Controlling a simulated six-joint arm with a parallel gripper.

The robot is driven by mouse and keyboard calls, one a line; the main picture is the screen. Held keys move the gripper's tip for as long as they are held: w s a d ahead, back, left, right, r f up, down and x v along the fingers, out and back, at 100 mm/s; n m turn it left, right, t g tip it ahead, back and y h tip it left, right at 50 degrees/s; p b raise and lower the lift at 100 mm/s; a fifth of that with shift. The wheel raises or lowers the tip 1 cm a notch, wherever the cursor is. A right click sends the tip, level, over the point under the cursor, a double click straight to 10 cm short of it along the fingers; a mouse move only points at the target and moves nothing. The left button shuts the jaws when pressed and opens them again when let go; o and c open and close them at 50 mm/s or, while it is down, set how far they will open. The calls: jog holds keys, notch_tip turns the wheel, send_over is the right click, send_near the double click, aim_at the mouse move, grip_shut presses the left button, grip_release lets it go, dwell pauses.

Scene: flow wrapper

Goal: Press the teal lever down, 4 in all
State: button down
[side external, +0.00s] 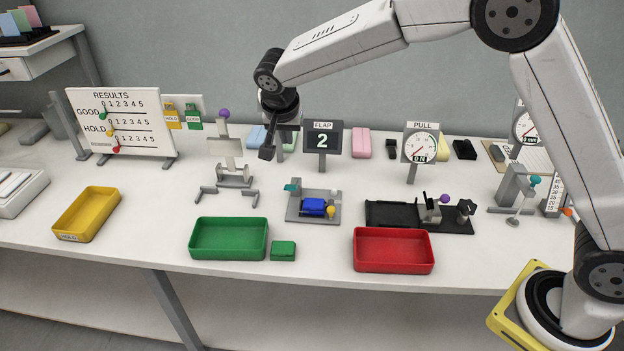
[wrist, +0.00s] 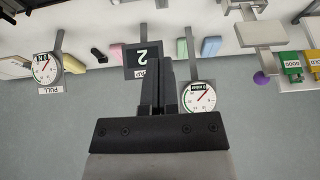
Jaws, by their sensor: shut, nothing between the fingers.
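The teal lever (side external: 292,187) is a small tab at the left of a grey fixture (side external: 298,215) on the table. The fixture also holds a blue block (side external: 314,206), with a yellow knob (side external: 331,211) at its right. The FLAP display (side external: 322,141) behind it reads 2; it also shows upside down in the wrist view (wrist: 143,57). My gripper (side external: 267,153) is shut and empty, above and to the left of the lever, well apart from it. In the wrist view my gripper (wrist: 160,63) points toward the display. The lever is not visible there.
A green tray (side external: 228,258) and a red tray (side external: 394,268) stand in front, with a green block (side external: 283,250) between them. A stand with a purple knob (side external: 224,113) is left of the fixture. The PULL gauge (side external: 421,146) is at right.

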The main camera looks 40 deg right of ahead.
send_over(291, 187)
jog(key=w+d, duration=0.1)
notch_tip(291, 187, down, 9)
jog(key=shift+w, duration=0.15)
jog(key=f, duration=0.3)
jog(key=shift+s+a, duration=0.3)
jog(key=shift+s, duration=0.05)
jog(key=shift+s+a+f, duration=0.15)
jog(key=shift+f, duration=0.35)
